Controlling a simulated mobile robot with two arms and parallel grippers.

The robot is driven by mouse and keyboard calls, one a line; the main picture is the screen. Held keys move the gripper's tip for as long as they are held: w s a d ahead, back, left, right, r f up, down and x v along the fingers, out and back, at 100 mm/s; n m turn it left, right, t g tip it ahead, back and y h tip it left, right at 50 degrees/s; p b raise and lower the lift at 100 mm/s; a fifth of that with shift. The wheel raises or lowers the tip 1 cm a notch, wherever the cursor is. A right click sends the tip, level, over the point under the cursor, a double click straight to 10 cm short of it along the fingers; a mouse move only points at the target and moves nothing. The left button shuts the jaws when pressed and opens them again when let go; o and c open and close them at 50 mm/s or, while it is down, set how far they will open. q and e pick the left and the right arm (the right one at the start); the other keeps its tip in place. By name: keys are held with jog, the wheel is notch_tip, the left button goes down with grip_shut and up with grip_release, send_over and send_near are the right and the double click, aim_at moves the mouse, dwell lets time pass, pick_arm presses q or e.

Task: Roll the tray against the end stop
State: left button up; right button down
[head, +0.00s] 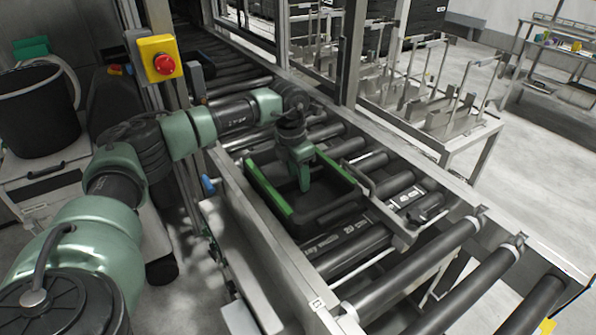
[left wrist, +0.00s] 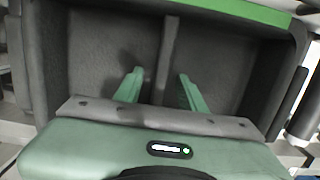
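The tray (head: 272,190) is a dark grey open box with green strips on two opposite rims. It sits on the roller conveyor. In the left wrist view the tray (left wrist: 95,45) shows a divider (left wrist: 167,50) down its middle. My left gripper (head: 303,182) reaches down into the tray. Its two green fingers (left wrist: 158,88) stand apart, one on each side of the divider, with gaps visible. A metal bracket across the rollers, seemingly the end stop (head: 385,207), is just right of the tray; I cannot tell whether they touch. My right gripper is out of view.
Bare rollers (head: 415,270) continue beyond the bracket toward the front right. Steel side rails (head: 265,255) flank the conveyor. A yellow box with a red emergency button (head: 160,60) stands left of the conveyor, near my left arm. A metal rack (head: 440,105) stands behind.

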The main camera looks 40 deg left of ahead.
aim_at(296, 177)
pick_arm(q)
grip_shut()
grip_release()
jog(key=r, duration=0.2)
jog(key=r+b, duration=0.1)
jog(key=r, duration=0.4)
jog(key=shift+s+a+r+b, duration=0.15)
jog(key=shift+s+r+b, duration=0.2)
jog(key=shift+s+r, duration=0.05)
